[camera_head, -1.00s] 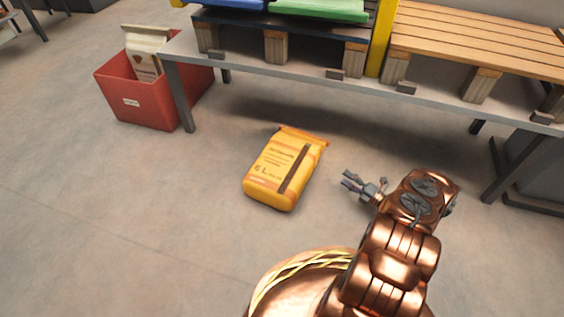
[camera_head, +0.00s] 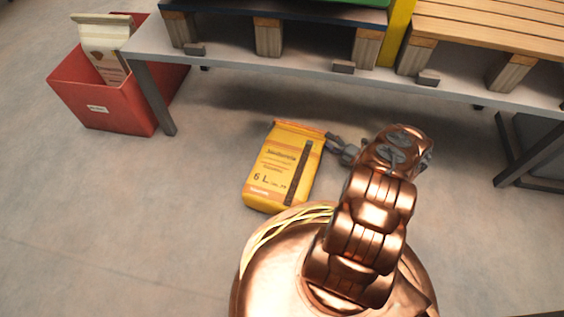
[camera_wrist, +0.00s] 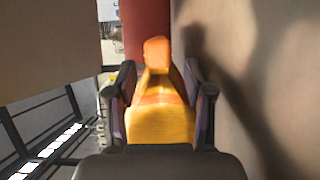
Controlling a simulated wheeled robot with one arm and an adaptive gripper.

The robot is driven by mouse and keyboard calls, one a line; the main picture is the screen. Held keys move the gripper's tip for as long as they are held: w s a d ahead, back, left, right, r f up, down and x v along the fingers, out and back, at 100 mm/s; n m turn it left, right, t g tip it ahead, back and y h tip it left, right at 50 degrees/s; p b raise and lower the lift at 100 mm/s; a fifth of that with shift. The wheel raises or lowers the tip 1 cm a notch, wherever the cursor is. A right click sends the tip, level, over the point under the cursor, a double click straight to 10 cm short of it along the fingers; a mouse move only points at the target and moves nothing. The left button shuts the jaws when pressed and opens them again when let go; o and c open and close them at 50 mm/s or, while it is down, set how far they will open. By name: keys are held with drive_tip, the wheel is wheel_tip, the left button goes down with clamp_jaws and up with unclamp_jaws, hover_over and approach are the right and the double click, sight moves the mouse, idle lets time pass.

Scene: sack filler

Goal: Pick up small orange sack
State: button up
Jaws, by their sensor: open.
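The small orange sack (camera_head: 282,168) lies on the floor in front of the metal rack, printed side up, in the head view. My gripper (camera_head: 330,140) is at the sack's upper right corner, close to its folded top end. In the wrist view the sack (camera_wrist: 160,118) fills the space ahead, its orange end flap pointing away. The open fingers of my gripper (camera_wrist: 160,95) stand on its left and right sides. I cannot tell whether the fingers touch it. The sack's far underside is hidden.
A red bin (camera_head: 108,95) holding a pale sack (camera_head: 104,50) stands at the left. The metal rack (camera_head: 270,66) with wooden pallets (camera_head: 490,30) spans the back, its leg (camera_head: 154,98) left of the sack. The floor at the lower left is clear.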

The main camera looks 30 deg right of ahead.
sight(312, 129)
drive_tip(key=shift+x, duration=1.65)
drive_tip(key=x, duration=0.1)
drive_tip(key=b+x, duration=0.1)
drive_tip(key=x, duration=0.1)
drive_tip(key=b+x, duration=0.1)
drive_tip(key=shift+w+d, duration=0.2)
drive_tip(key=shift+w, duration=0.05)
clamp_jaws()
